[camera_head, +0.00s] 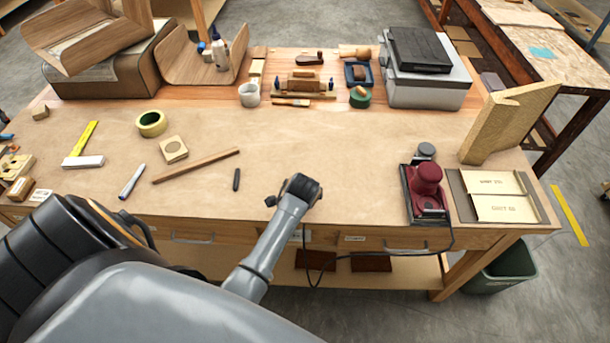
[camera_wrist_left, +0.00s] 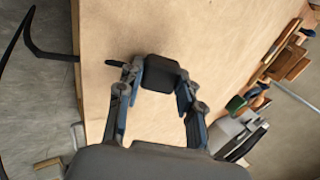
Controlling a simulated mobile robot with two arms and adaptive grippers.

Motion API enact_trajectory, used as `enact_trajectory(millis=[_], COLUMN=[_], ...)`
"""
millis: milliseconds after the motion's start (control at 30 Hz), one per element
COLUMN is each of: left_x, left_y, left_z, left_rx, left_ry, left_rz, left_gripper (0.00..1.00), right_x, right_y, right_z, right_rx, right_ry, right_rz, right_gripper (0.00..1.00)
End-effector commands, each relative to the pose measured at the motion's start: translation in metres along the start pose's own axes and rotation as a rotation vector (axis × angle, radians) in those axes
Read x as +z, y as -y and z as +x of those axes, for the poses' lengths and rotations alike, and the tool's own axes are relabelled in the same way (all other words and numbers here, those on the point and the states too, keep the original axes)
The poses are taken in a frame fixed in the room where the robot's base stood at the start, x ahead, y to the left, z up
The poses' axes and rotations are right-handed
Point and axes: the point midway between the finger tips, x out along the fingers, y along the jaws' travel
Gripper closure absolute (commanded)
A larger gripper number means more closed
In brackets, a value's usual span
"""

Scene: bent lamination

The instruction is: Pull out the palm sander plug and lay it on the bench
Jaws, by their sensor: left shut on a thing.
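The palm sander (camera_head: 427,180), dark red on a black base, stands near the bench's right front. Its black cord (camera_head: 452,238) hangs over the front edge, loops below and rises toward my left gripper (camera_head: 300,189). The left gripper is over the front middle of the bench (camera_head: 330,140). In the left wrist view the gripper (camera_wrist_left: 160,82) is shut on a black block (camera_wrist_left: 162,70), which looks like the plug, with a short dark stub to its left. Whether the block touches the bench top is unclear. The socket is not visible. My right gripper is out of view.
A black marker (camera_head: 237,179) and a wooden dowel (camera_head: 196,165) lie left of the gripper. Sanding sheets (camera_head: 495,195) lie right of the sander. A grey case (camera_head: 425,90) stands at the back right. The bench between gripper and sander is clear.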

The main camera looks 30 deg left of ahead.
Motion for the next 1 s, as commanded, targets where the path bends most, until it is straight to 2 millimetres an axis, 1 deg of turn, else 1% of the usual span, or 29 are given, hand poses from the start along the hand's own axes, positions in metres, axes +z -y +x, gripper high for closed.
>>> enact_trajectory(millis=[633, 667, 700, 767, 800, 1000], left_x=[-0.0002, -0.0002, -0.0002, -0.0002, -0.0002, -0.0001], left_y=[-0.0027, -0.0027, -0.0026, -0.0027, -0.0028, -0.0033], left_z=[0.0042, 0.0043, 0.0041, 0.0041, 0.0042, 0.0043], left_rx=[0.0, 0.0, 0.0, 0.0, 0.0, 0.001], left_ry=[0.0, 0.0, 0.0, 0.0, 0.0, 0.0], left_rz=[0.0, 0.0, 0.0, 0.0, 0.0, 0.0], left_gripper=[1.0, 0.61, 0.53, 0.41, 0.37, 0.37], right_x=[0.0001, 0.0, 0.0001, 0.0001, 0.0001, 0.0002], right_y=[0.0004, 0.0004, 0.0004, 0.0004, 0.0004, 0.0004], right_z=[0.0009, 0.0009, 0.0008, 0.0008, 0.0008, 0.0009], right_rx=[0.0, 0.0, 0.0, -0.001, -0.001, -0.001], right_ry=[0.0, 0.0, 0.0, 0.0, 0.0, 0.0], right_rz=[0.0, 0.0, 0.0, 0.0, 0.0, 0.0], right_gripper=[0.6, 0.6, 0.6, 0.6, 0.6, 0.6])
